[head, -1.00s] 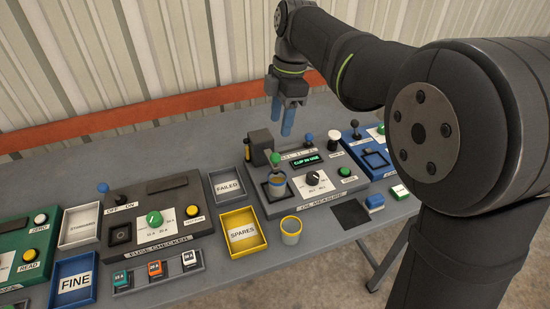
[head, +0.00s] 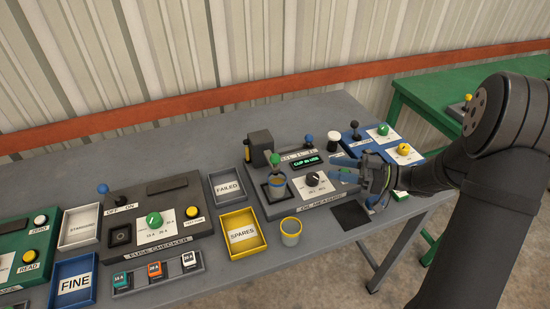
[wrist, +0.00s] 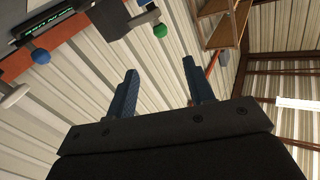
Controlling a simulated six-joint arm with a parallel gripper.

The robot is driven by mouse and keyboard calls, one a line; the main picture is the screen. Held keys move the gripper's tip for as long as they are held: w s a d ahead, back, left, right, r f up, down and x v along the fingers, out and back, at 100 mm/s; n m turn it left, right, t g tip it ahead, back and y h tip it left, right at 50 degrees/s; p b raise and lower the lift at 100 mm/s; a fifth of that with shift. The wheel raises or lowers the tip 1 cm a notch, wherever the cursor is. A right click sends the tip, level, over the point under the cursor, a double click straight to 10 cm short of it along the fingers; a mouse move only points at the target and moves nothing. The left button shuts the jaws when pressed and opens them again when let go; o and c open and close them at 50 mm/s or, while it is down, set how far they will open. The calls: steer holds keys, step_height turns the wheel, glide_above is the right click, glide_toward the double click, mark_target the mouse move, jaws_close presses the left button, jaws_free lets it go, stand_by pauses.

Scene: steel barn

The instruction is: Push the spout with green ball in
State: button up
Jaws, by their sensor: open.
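The spout's green ball (head: 275,159) sits at the front of a dark block (head: 260,147) on the oil measure machine. A grey cup with an orange-brown band (head: 277,187) stands below it on the machine's square pad. The green ball also shows at the top of the wrist view (wrist: 160,31), beyond my fingertips. My gripper (head: 335,169) is open and empty, low over the machine's right side, with its blue fingers pointing left toward the spout. It is apart from the ball and hides the machine's green button.
A black knob (head: 312,178), a lit display (head: 306,161) and a blue ball lever (head: 308,138) lie between or near gripper and spout. A second cup (head: 291,231) stands in front of the machine. The yellow SPARES tray (head: 242,233) is to its left.

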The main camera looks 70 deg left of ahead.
mark_target(275, 158)
steer(key=x, duration=1.7)
